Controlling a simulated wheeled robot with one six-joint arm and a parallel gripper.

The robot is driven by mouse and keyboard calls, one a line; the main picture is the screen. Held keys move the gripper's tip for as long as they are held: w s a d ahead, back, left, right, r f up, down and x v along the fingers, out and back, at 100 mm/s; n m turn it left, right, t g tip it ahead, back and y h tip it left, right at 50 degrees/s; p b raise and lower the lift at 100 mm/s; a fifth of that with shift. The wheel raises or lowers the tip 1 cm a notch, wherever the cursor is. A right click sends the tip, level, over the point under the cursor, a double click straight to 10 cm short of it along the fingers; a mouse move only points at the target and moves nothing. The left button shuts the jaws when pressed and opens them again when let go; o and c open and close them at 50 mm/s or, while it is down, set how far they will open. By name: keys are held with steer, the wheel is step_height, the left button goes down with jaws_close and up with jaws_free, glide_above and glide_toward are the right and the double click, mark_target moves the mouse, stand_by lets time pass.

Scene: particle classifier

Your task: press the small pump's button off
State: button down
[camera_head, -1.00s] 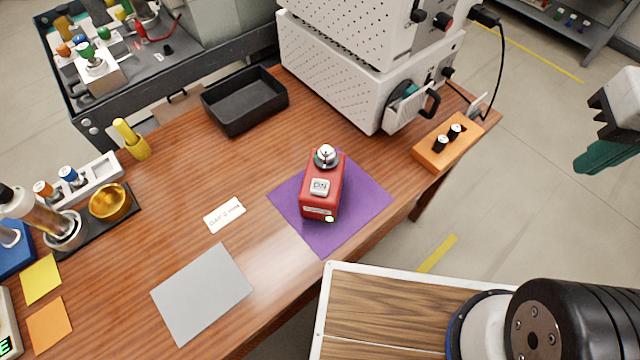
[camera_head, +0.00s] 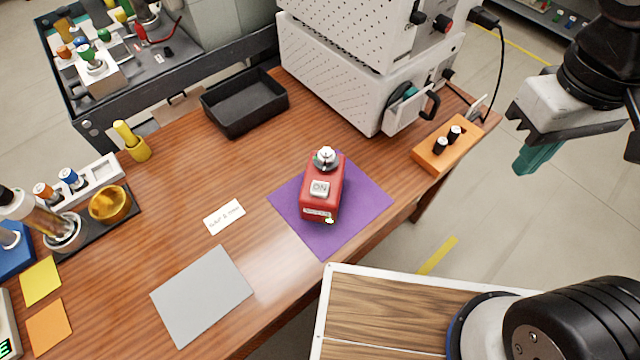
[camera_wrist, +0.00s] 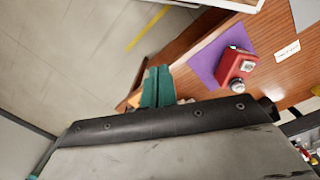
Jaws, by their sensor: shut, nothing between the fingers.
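The small red pump (camera_head: 322,192) stands on a purple mat (camera_head: 365,205) near the table's front edge. In the wrist view the pump (camera_wrist: 229,68) is right of the fingers on the purple mat (camera_wrist: 205,64). My gripper (camera_head: 533,160) has teal fingers, is shut and empty, and hangs over the floor to the right of the table, apart from the pump. The fingers (camera_wrist: 158,87) also show in the wrist view.
An orange block with two vials (camera_head: 448,143) stands at the table's right edge, between the pump and my gripper. A white perforated machine (camera_head: 340,75) stands behind. A black tray (camera_head: 245,102) lies at the back.

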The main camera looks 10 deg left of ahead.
steer(key=w+a+f+n+h, duration=0.2)
steer(key=a+f+n+h, duration=0.25)
steer(key=a+n, duration=0.55)
steer(key=n+t, duration=0.6)
steer(key=t, duration=0.2)
glide_above(315, 191)
step_height(315, 191, down, 5)
steer(key=shift+r, duration=0.2)
steer(key=shift+f, duration=0.15)
steer(key=shift+f, duration=4.3)
steer(key=shift+f, duration=0.1)
steer(key=shift+f, duration=0.3)
